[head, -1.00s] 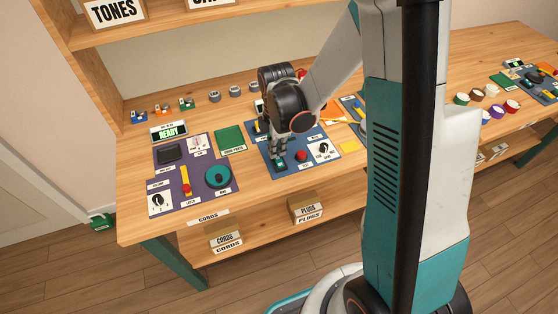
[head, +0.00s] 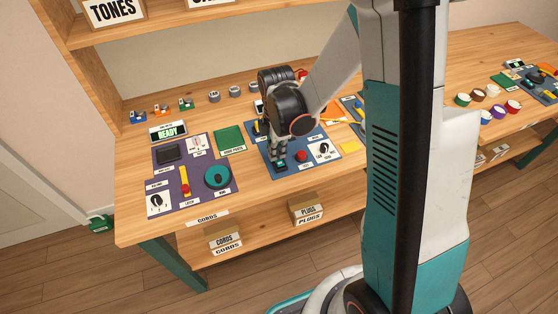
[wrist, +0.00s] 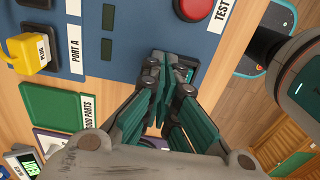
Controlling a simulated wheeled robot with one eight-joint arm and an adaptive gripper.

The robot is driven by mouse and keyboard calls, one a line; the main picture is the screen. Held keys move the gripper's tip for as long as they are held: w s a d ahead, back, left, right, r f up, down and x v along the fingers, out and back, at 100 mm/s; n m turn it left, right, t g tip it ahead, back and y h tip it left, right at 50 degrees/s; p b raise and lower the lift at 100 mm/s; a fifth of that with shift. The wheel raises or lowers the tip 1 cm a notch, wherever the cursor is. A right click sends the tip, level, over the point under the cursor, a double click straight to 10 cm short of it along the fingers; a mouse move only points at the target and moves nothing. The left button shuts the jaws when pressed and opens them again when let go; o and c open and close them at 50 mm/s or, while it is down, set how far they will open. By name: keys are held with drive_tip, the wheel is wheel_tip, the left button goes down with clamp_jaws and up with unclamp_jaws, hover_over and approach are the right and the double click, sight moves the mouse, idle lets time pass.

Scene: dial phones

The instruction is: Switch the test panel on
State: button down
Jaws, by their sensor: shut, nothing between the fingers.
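The blue panel (head: 288,146) lies on the bench, and its surface also shows in the wrist view (wrist: 150,28). It carries a red button (head: 302,155) by a TEST label; part of that button shows in the wrist view (wrist: 193,8). A small dark-framed part with a teal face (wrist: 189,73) sits near the panel's front edge, mostly hidden by my fingers; its state cannot be told. My gripper (head: 280,163) points down over it, fingers together and empty. The fingertips (wrist: 163,68) look at or just above it; contact is unclear.
A white-plated knob (head: 322,149) sits right of the red button. A yellow plug (wrist: 30,50) is by PORT A. A green parts tray (head: 230,138) and a purple panel (head: 205,190) lie to the left, with a READY display (head: 168,131) behind.

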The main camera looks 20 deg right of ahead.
drive_tip(key=shift+r+p, duration=2.3)
drive_tip(key=shift+r, duration=1.25)
drive_tip(key=s+r+m+t, duration=0.7)
drive_tip(key=s+r+m, duration=0.8)
drive_tip(key=r+m, duration=0.3)
drive_tip(key=shift+r, duration=0.7)
